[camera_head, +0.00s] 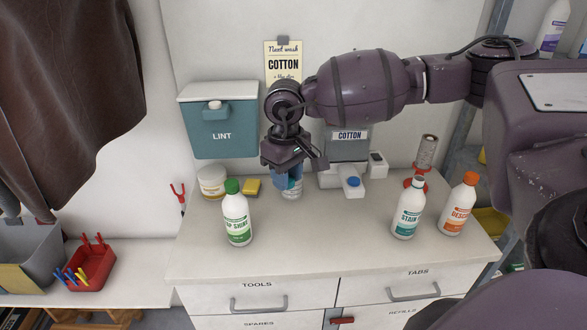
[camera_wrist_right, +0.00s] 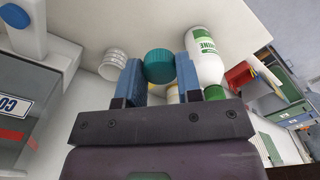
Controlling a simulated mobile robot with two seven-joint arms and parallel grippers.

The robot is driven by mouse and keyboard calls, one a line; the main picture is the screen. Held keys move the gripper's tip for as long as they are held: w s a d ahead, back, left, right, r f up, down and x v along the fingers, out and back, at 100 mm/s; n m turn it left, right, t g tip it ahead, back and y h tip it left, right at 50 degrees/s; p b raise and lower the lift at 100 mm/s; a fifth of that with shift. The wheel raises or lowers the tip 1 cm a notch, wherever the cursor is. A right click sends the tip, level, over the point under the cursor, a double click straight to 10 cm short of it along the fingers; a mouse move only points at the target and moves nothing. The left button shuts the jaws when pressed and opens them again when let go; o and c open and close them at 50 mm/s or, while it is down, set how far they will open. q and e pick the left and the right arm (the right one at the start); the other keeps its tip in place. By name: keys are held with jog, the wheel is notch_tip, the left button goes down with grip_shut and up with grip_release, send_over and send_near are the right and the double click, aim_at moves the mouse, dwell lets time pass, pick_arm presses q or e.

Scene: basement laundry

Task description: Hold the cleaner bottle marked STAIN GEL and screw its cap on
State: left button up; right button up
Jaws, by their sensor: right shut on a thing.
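The bottle marked STAIN (camera_head: 407,216) stands upright on the right part of the counter. It is white with a teal label, and no coloured cap shows on its neck. My right gripper (camera_head: 288,175) is well to the left of this bottle, above the back of the counter. In the right wrist view, its blue fingers are shut on a round teal cap (camera_wrist_right: 160,66). The cap is hard to make out in the head view. My left gripper is not in view.
A green-capped SHINE bottle (camera_head: 237,218) stands front left of the gripper. An orange-capped DESCALER-type bottle (camera_head: 458,207) stands right of the STAIN bottle. The counter's front middle is clear.

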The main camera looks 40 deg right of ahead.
jog(key=s+a+f+m, duration=0.2)
jog(key=s+a+f, duration=0.1)
jog(key=a+f, duration=0.4)
jog(key=a, duration=0.3)
jog(key=shift+a+f, duration=0.2)
jog(key=shift+f, duration=0.1)
jog(key=shift+s+d, duration=0.1)
